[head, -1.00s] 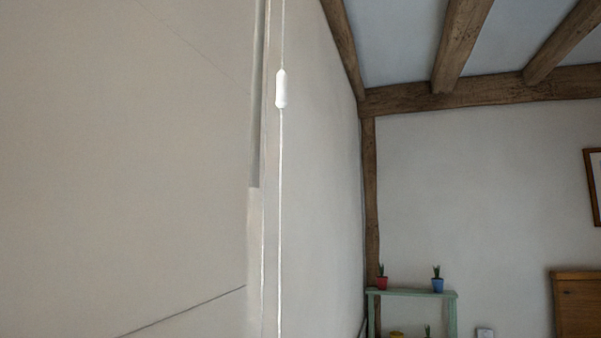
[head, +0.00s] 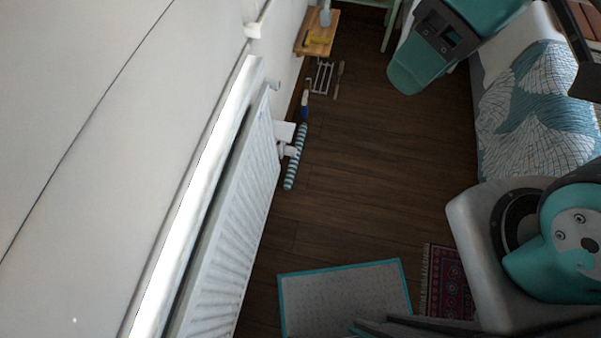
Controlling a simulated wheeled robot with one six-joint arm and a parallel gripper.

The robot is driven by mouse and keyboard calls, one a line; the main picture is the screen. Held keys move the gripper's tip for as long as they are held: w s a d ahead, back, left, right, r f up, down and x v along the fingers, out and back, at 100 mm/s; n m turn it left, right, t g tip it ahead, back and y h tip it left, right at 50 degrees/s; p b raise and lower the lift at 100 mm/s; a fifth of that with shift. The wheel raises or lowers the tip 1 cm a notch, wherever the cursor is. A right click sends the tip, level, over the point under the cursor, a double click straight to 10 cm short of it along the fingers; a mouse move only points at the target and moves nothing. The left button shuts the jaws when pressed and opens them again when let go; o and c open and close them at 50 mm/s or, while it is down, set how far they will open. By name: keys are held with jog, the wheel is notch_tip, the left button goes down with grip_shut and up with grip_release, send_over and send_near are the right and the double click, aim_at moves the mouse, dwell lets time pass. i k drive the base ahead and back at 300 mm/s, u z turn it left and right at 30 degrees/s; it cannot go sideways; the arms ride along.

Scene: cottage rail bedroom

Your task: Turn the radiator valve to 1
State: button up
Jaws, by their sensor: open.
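In the head view a white ribbed radiator (head: 232,215) runs along the wall at left. At its far end a small white fitting (head: 285,132) sticks out, seemingly the radiator valve; its numbers and setting are too small to read. My gripper's jaws cannot be made out; only teal and grey links of my arm show at the upper right and lower right, well apart from the radiator.
A teal-striped roll (head: 295,165) lies on the floor beside the valve. A wooden stool (head: 316,45) stands beyond. A grey mat (head: 345,300) and a red rug (head: 447,285) lie nearby. The bed (head: 530,115) is at right. Dark floor between is clear.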

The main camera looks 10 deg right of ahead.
aim_at(288, 150)
jog(key=k, duration=0.3)
jog(key=z, duration=1.55)
jog(key=i, duration=1)
jog(key=u, duration=2.4)
